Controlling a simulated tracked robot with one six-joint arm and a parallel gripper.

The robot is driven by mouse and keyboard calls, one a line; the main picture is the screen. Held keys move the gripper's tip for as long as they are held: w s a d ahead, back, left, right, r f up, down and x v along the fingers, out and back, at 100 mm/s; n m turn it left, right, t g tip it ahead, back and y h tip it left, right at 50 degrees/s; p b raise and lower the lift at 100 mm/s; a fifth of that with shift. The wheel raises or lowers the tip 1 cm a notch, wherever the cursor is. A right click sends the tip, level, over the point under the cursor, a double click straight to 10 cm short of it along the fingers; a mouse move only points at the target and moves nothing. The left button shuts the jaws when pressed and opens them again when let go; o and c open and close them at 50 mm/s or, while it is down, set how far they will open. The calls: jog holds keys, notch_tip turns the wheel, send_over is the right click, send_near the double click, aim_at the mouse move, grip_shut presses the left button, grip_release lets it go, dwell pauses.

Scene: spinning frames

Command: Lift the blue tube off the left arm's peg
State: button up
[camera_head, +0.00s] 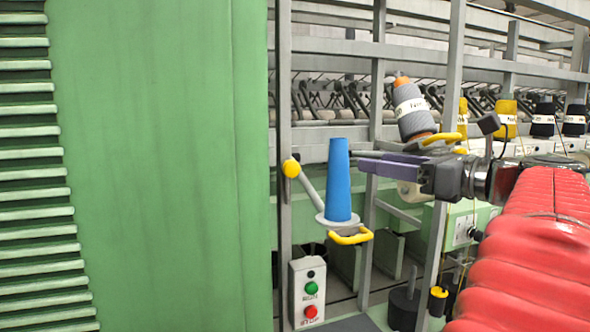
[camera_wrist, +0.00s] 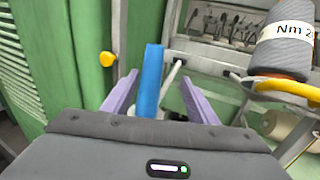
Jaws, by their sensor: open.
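The blue tube (camera_head: 339,185) is a tapered cone standing upright on a pale round plate (camera_head: 338,223) at the end of the left arm (camera_head: 310,191). The peg is hidden inside it. My gripper (camera_head: 357,161) points left at the tube's upper half, with its purple fingers close to the tube's right edge. In the wrist view my gripper (camera_wrist: 160,78) is open, and the blue tube (camera_wrist: 150,82) shows between its two fingers, nearer the left one. I cannot tell whether either finger touches it.
A yellow handle (camera_head: 350,236) sits under the plate, and a yellow knob (camera_head: 291,168) is on the post to the left. A grey yarn cone (camera_head: 411,108) stands behind my gripper. A green cabinet (camera_head: 150,160) fills the left. A button box (camera_head: 308,292) is below.

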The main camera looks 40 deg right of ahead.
aim_at(346, 149)
jog(key=shift+a+r+y, duration=0.3)
jog(key=shift+a+r, duration=0.45)
jog(key=shift+r, duration=0.2)
jog(key=shift+w, duration=0.2)
jog(key=shift+w+a, duration=0.25)
jog(key=shift+w, duration=1.85)
jog(key=shift+w+a, duration=0.2)
jog(key=shift+w, duration=1.85)
jog(key=shift+w, duration=0.1)
jog(key=shift+w+a+f, duration=0.1)
jog(key=shift+w+a, duration=0.05)
jog(key=shift+w, duration=1.1)
jog(key=shift+w+a, duration=0.15)
jog(key=shift+w, duration=1.1)
jog(key=shift+c, duration=0.7)
jog(key=c, duration=1)
